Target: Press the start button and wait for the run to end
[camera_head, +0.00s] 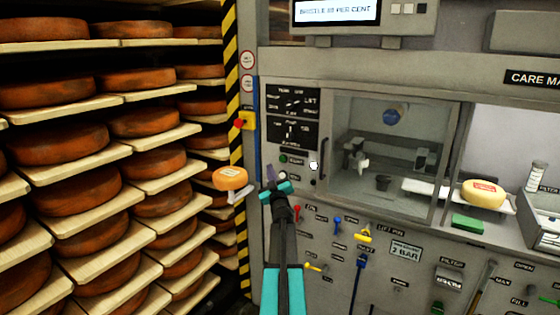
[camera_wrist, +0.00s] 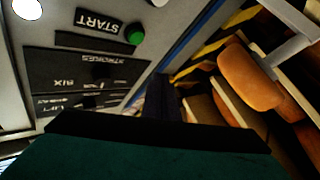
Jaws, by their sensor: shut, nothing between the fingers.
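The green start button (camera_head: 283,159) sits on the grey machine front beside a small label, below the black instruction plates. In the wrist view the green button (camera_wrist: 135,35) shows next to its START label, near the top. My gripper (camera_head: 270,175) is shut and empty, just below and left of the button in the head view. In the wrist view its dark fingers (camera_wrist: 160,98) point toward the panel, apart from the button in the picture. Whether the fingertips touch the panel cannot be told. The lit display (camera_head: 337,11) above carries a line ending in "PER CENT".
Shelves of orange cheese wheels (camera_head: 70,190) fill the left, behind a yellow-black striped post (camera_head: 230,60). A red stop knob (camera_head: 239,123) is on the post. Levers (camera_head: 362,234) stick out below right.

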